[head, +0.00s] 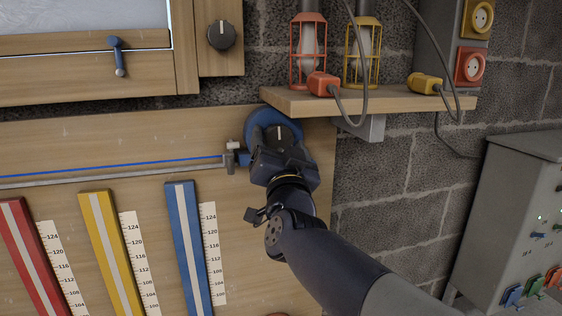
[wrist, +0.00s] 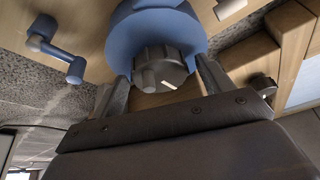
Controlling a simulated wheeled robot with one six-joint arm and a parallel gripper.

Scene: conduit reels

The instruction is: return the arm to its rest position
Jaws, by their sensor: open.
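My gripper (wrist: 160,85) is in front of a dark grey knob (wrist: 158,68) on a round blue base (wrist: 155,25). In the wrist view its two fingers stand apart on either side of the knob. I cannot tell whether they touch it. In the head view my arm reaches up from the lower right to the blue base (head: 262,119), which is mounted on the wooden board (head: 120,135). My gripper (head: 277,150) covers part of the base there.
A wooden shelf (head: 390,101) with a red caged lamp (head: 308,50) and a yellow caged lamp (head: 361,50) sits close above right of my gripper. Red, yellow and blue strips (head: 188,250) are at lower left. A grey cabinet (head: 510,215) stands at right.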

